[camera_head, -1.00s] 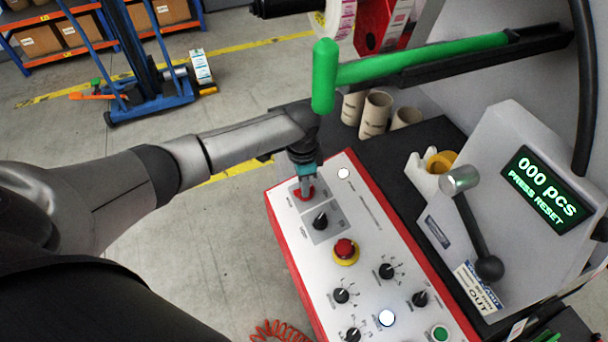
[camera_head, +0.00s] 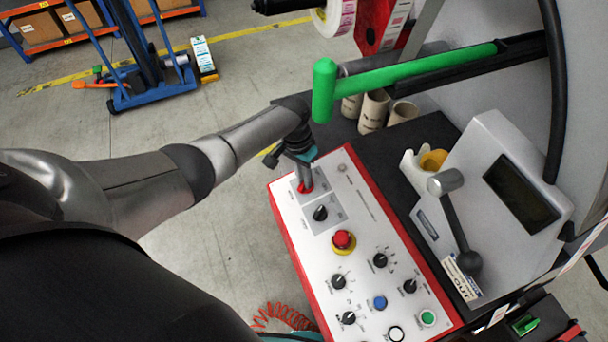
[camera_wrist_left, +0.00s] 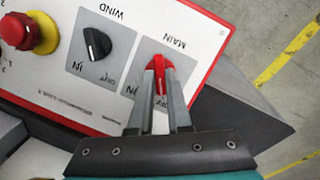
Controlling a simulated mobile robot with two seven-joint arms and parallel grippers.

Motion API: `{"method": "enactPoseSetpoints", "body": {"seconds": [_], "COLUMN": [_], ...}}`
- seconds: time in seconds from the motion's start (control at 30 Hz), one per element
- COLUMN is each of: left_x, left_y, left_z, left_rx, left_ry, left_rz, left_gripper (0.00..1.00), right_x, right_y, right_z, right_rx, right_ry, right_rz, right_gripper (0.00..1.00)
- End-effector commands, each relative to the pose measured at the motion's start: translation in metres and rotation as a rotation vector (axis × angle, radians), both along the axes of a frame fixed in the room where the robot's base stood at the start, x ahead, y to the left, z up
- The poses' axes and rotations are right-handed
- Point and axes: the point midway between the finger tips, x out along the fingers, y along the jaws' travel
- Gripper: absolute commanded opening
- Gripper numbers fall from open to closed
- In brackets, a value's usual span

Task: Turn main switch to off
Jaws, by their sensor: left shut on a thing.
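The red main switch (camera_head: 303,187) is at the far end of the white control panel (camera_head: 358,222). My left gripper (camera_head: 306,184) is over it with both fingers closed around its knob. In the left wrist view the red knob (camera_wrist_left: 158,72) sits between the fingertips (camera_wrist_left: 160,76) on a grey plate marked MAIN. The knob lies in line with the fingers, towards the OFF lettering, which the fingers partly cover. The machine's display (camera_head: 520,191) is dark. My right gripper is not in view.
Beside the main switch is the black WIND switch (camera_head: 320,213), then a red emergency button (camera_head: 343,239) on a yellow base. A green-handled bar (camera_head: 400,77) extends above the panel's far end. A black lever (camera_head: 455,225) stands to the right.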

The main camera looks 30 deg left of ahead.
Motion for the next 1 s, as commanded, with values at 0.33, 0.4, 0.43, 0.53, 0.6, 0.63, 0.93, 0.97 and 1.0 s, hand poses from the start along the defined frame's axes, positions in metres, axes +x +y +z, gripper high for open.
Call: {"method": "enactPoseSetpoints", "body": {"seconds": [0.33, 0.4, 0.43, 0.53, 0.6, 0.63, 0.93, 0.97, 1.0], "left_x": [0.0007, 0.0007, 0.0007, 0.0008, 0.0007, 0.0007, 0.0005, 0.0005, 0.0005], "left_y": [-0.0004, -0.0004, -0.0004, -0.0004, -0.0003, -0.0003, 0.0, 0.0, 0.0001], "left_z": [0.0002, 0.0003, 0.0003, 0.0003, 0.0003, 0.0003, 0.0003, 0.0003, 0.0006], "left_rx": [-0.006, -0.006, -0.006, -0.006, -0.006, -0.006, -0.005, -0.004, -0.004], "left_ry": [0.002, 0.002, 0.001, 0.001, 0.001, 0.002, 0.001, 0.001, 0.001], "left_rz": [0.02, 0.02, 0.02, 0.02, 0.019, 0.019, 0.017, 0.017, 0.017], "left_gripper": [0.0, 0.0, 0.0, 0.2, 0.27, 0.31, 0.46, 0.46, 0.46], "right_x": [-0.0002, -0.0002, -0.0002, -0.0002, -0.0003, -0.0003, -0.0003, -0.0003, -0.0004], "right_y": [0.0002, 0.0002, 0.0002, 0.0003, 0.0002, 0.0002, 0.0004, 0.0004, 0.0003], "right_z": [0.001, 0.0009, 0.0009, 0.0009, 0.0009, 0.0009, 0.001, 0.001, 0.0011], "right_rx": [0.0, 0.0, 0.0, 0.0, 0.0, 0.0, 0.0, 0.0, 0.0], "right_ry": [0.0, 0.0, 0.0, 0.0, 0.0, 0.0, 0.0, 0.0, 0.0], "right_rz": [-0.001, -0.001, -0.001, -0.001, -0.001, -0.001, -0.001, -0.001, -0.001], "right_gripper": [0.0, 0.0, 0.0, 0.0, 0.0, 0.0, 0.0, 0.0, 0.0]}}
